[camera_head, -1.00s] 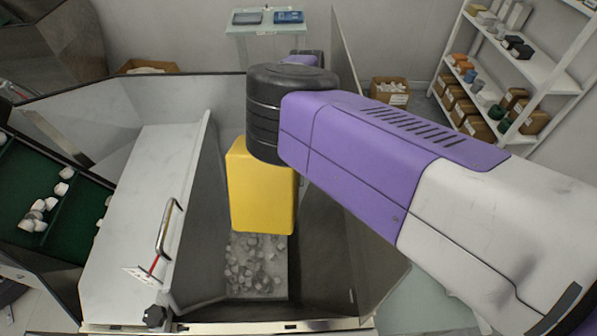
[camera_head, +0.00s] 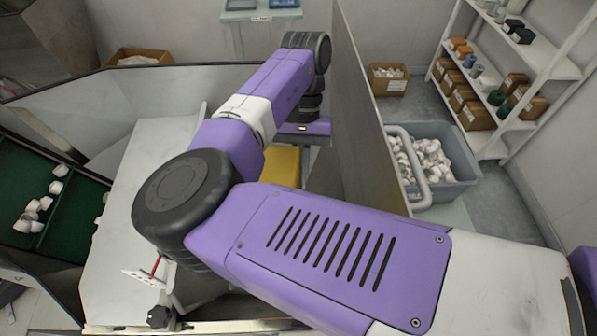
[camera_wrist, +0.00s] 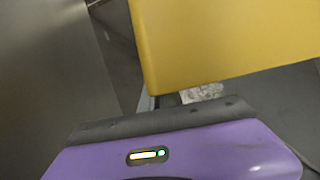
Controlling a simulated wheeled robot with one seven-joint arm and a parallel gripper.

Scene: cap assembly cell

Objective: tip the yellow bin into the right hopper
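The yellow bin (camera_head: 283,165) is mostly hidden behind my arm in the head view; a small part shows below my gripper (camera_head: 305,128). In the wrist view the bin (camera_wrist: 230,40) fills the top right, close in front of the gripper's purple body (camera_wrist: 170,155). The fingers are hidden, but the bin hangs off the floor at my gripper, so it appears held. The right hopper is mostly covered by my arm; its tall grey side wall (camera_head: 365,110) stands right of the bin. A small pale patch of caps (camera_wrist: 203,92) shows beyond the bin.
A grey crate (camera_head: 455,165) of white caps stands right of the wall. A white sloped lid (camera_head: 150,160) lies left of the hopper, and a green tray (camera_head: 65,220) with white caps lies further left. Shelves (camera_head: 500,80) and cardboard boxes stand at the back right.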

